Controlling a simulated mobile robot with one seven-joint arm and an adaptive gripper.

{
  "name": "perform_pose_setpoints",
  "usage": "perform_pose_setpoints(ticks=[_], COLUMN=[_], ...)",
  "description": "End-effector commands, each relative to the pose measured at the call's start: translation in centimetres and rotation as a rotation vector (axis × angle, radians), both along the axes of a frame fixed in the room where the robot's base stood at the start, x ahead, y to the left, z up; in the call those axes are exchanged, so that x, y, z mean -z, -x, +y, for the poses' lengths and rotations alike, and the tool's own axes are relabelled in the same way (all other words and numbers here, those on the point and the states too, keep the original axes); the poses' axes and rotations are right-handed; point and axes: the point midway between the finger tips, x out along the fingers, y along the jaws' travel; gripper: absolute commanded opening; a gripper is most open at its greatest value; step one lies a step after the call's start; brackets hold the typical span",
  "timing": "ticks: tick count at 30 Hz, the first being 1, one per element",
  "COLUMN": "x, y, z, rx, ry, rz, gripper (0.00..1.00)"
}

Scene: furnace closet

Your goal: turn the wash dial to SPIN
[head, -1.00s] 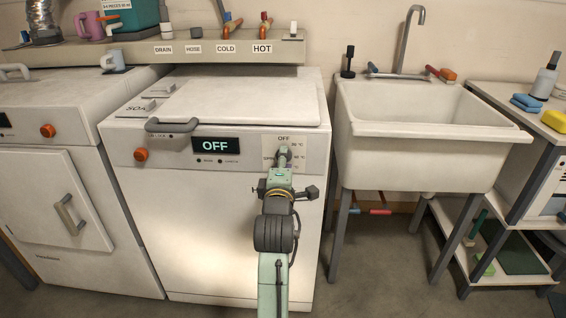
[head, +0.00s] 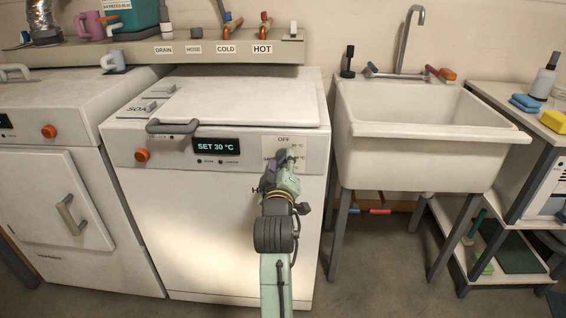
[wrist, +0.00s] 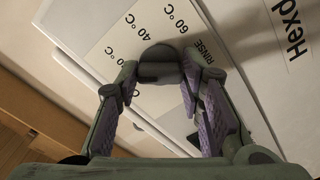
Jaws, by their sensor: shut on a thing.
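The wash dial (wrist: 160,66) is a dark round knob in the wrist view, on a pale plate (wrist: 112,40) with temperature labels and RINSE around it. My gripper (head: 287,160) has one finger on each side of the dial and is shut on it. In the head view my gripper hides most of the dial and part of the plate, with OFF readable at its top. The washer's display (head: 217,146) reads SET 30 °C. Where the dial's pointer faces cannot be told.
The washer (head: 205,215) has an orange knob (head: 142,155) and a handle (head: 172,126) on its front. A white sink (head: 430,150) stands to the right, a second machine (head: 65,200) to the left. A shelf (head: 200,53) with labels runs behind.

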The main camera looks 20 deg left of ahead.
Motion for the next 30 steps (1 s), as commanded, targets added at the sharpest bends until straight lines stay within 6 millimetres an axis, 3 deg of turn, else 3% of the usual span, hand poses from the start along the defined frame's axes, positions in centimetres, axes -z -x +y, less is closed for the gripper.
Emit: perform_pose_setpoints(ticks=[30], x=[0.12], y=[0.0], z=[0.01], rx=[0.0], ry=[-0.927], rz=[0.267], gripper=[0.07])
